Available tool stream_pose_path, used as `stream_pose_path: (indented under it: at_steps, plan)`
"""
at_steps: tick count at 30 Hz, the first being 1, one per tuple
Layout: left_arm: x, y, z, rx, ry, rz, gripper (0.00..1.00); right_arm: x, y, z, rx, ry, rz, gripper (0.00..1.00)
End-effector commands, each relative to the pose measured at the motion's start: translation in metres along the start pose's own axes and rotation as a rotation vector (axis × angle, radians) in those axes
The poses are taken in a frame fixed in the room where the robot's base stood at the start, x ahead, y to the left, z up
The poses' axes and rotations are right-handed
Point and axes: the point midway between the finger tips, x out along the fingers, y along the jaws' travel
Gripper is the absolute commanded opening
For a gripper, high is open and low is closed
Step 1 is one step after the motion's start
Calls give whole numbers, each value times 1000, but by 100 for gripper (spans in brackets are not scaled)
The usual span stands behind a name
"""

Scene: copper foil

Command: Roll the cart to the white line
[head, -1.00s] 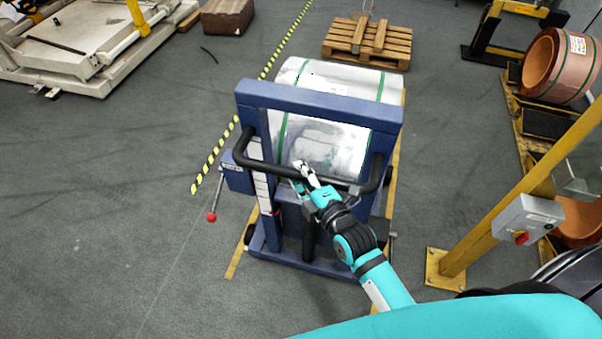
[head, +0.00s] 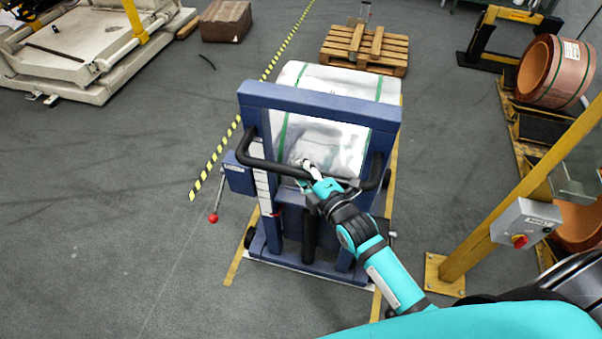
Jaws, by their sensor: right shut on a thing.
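The cart (head: 315,104) is a blue upright frame on a low base, with a black bar handle (head: 262,163) on its near side. It carries a large wrapped silvery roll (head: 345,140) with green straps. My right gripper (head: 311,171) is shut on the middle of the handle, and its fingers partly hide the bar. A thin pale strip (head: 345,286) shows on the floor along the cart's near bottom edge. I cannot tell whether it is the white line. My left gripper is not in view.
Yellow floor stripes (head: 234,268) flank the cart. A yellow-black dashed line (head: 210,172) runs at its left. A pallet (head: 365,48) stands beyond. A yellow post (head: 520,200) with a switch box (head: 526,222) and copper coils (head: 555,68) are at right.

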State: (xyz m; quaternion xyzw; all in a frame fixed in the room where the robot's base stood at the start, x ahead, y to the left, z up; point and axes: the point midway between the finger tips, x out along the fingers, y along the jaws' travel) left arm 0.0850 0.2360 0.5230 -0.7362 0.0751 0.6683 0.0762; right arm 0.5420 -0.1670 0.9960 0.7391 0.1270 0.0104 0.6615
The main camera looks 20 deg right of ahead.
Motion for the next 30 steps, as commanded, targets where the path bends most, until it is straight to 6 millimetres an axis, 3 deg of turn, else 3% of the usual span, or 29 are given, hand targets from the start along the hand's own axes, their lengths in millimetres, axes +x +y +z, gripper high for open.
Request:
stream_pose_path:
  at_steps: [1, 16, 17, 24, 30]
  plan:
    - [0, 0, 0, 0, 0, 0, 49, 5, 16, 5, 16, -2, 37, 0]
    - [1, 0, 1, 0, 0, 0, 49, 16, 19, 16, 20, -2, 36, 0]
    - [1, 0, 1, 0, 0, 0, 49, 16, 19, 16, 20, -2, 36, 18]
    - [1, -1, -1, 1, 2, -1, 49, 15, 16, 15, 16, -1, 28, 49]
    - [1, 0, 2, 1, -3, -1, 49, 15, 13, 15, 12, -2, 22, 49]
